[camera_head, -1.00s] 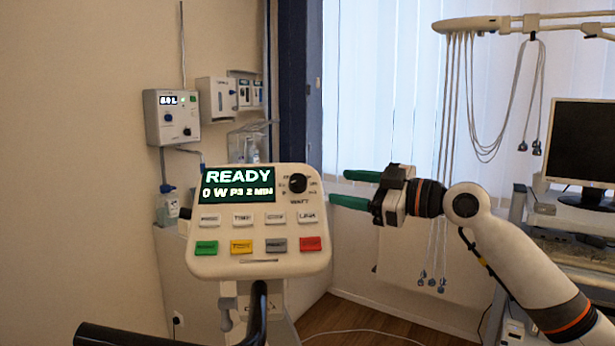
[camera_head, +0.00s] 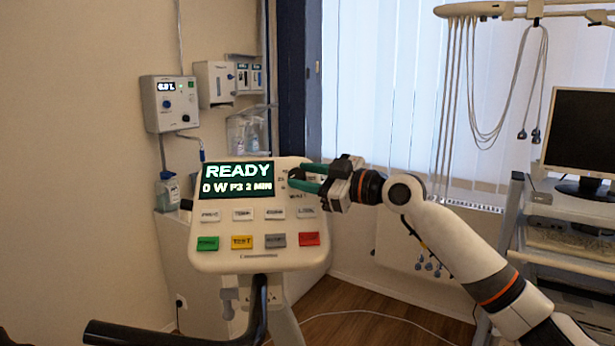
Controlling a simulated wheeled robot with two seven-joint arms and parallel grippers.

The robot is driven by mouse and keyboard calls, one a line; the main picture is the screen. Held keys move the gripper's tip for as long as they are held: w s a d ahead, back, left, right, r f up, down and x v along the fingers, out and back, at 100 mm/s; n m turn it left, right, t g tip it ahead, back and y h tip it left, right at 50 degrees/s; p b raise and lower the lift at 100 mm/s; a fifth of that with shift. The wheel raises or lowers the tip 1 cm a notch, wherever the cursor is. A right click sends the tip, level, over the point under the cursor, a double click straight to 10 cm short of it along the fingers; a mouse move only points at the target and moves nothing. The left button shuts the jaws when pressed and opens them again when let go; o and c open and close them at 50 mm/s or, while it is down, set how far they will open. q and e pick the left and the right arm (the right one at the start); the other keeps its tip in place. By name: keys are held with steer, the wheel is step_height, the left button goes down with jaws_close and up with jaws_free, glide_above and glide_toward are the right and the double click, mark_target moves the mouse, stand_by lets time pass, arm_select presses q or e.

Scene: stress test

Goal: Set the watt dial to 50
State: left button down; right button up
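The control panel (camera_head: 216,256) stands upright in the middle of the view, with a lit display (camera_head: 237,180) reading "READY", "0 W", "P3" and "2 MIN". The watt dial (camera_head: 297,174), a black knob, is at the panel's upper right and is partly hidden by my gripper. My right gripper (camera_head: 304,179) comes in from the right with its two green fingers apart, one above the other, at the dial. I cannot tell whether the fingers touch the knob. My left gripper is not in view.
Grey and coloured buttons (camera_head: 242,242) sit below the display. A black handlebar (camera_head: 170,333) is in front of the panel. A monitor on a cart (camera_head: 585,140) stands at the right, and a cable arm (camera_head: 530,10) hangs above. Wall boxes (camera_head: 170,103) are at the left.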

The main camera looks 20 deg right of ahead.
steer(key=c, duration=0.5)
steer(key=shift+c, duration=0.2)
steer(key=shift+a+m+t, duration=0.1)
steer(key=shift+m+t, duration=0.2)
steer(key=shift+m, duration=0.1)
